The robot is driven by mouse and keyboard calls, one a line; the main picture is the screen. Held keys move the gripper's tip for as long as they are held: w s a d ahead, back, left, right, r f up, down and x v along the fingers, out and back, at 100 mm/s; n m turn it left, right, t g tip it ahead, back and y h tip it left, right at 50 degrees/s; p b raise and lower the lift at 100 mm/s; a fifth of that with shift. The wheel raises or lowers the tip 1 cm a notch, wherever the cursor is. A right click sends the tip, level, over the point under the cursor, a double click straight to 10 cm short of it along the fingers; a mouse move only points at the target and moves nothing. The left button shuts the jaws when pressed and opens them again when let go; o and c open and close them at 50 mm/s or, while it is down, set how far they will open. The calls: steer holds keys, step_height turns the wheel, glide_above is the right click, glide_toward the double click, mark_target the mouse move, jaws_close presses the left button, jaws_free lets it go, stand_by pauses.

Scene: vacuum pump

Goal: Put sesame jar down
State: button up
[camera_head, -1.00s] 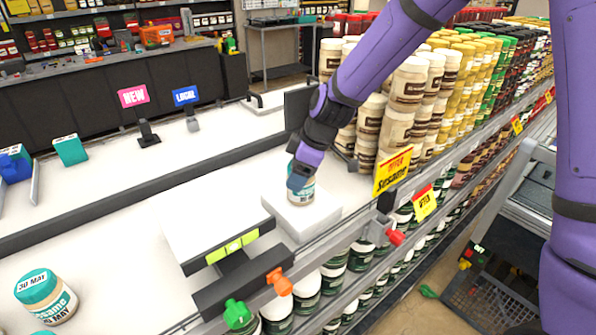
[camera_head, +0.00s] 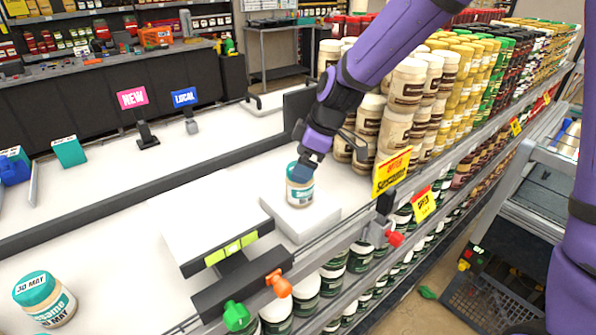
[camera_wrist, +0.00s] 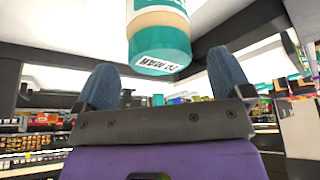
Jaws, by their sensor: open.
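The sesame jar (camera_head: 300,187), with a teal lid and a teal-and-white label, stands upright on a small white block (camera_head: 318,222) on the white counter. My gripper (camera_head: 310,166) is beside the jar's upper part, at its back right in the head view. In the wrist view the jar (camera_wrist: 158,38) is beyond the open fingertips of my gripper (camera_wrist: 165,80), with nothing between the fingers. The jar looks upside down there, and its lid carries a printed date label. Part of the jar's far side is hidden in the head view.
A white scale-like plate (camera_head: 210,222) with a green display stands left of the block. Another sesame jar (camera_head: 45,298) stands at the front left. Stacked cream jars (camera_head: 400,100) and a yellow price sign (camera_head: 391,172) are close on the right. Bare counter lies behind.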

steer(key=v, duration=0.8)
steer(key=shift+r, duration=0.1)
steer(key=s+d+r+m+t+h, duration=0.2)
steer(key=s+d+r+m, duration=0.3)
steer(key=s+d+m, duration=0.3)
steer(key=s+d+r+m+t+h, duration=0.2)
steer(key=s+d+r+m, duration=0.4)
steer(key=s+d, duration=0.7)
steer(key=shift+s+d+m+h, duration=0.3)
steer(key=shift+s+m, duration=0.6)
steer(key=shift+s, duration=1.2)
